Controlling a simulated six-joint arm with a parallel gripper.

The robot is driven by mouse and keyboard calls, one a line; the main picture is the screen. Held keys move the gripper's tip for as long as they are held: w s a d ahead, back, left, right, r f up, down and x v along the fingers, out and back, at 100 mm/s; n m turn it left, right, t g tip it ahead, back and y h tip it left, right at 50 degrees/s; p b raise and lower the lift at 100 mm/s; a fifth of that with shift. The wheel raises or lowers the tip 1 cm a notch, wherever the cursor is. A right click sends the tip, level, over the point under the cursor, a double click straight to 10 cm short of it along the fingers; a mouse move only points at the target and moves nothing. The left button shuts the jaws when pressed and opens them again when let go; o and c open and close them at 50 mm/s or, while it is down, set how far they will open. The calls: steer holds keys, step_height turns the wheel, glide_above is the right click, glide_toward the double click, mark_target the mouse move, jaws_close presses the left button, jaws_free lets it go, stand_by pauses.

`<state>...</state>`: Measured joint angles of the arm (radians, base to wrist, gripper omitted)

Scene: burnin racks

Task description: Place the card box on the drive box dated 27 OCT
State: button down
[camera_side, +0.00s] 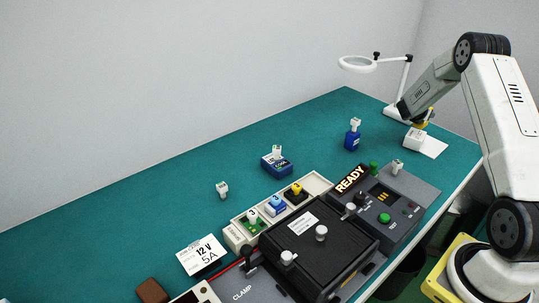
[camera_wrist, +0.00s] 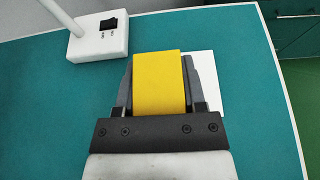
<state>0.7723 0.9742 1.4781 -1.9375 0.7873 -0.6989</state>
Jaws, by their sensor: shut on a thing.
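My gripper (camera_wrist: 160,72) is shut on a yellow box (camera_wrist: 158,85), which fills the space between its two dark fingers. No writing shows on the yellow box, so I cannot tell whether it is the card box. In the side view a bit of yellow (camera_side: 421,125) shows at my gripper, near the far right of the table. A white sheet (camera_side: 435,148) lies beside it; it also shows in the wrist view (camera_wrist: 205,78), right of the yellow box. I cannot read 27 OCT on anything, so the drive box is not identified.
A magnifier lamp (camera_side: 372,64) stands close behind my gripper. The back left table is clear.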

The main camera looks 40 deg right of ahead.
steer(key=shift+w+d+f, duration=0.1)
steer(key=shift+d+f, duration=0.05)
steer(key=shift+f, duration=1.6)
steer(key=shift+f, duration=0.15)
steer(key=shift+c, duration=0.8)
jaws_free()
